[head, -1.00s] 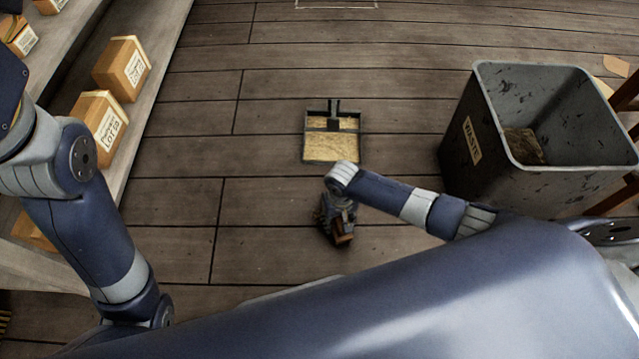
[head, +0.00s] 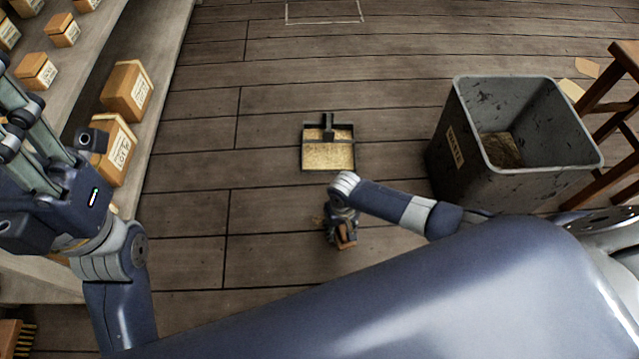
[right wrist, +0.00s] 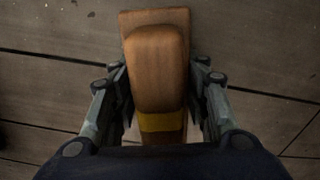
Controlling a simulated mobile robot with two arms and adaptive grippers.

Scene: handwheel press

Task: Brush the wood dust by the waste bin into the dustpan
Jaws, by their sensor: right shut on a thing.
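The dustpan (head: 304,150) lies flat on the floor near the middle of the head view, its handle pointing away from me. Wood dust (head: 328,156) covers its pan. My right gripper (head: 340,225) is low over the floor, just on the near side of the dustpan. It is shut on the brush (right wrist: 157,70), whose wooden handle sits between both fingers in the right wrist view. The bristles are hidden there. No clear dust pile shows on the open floor. My left gripper (head: 28,125) is raised at the left edge, its fingertips partly cut off.
The grey waste bin (head: 468,150) stands to the right with some brown matter inside. A wooden stool (head: 610,100) is beyond it. Shelves with boxes (head: 127,90) line the left. A wooden block with yellow bristles (head: 12,338) shows at bottom left. Floor left of the dustpan is clear.

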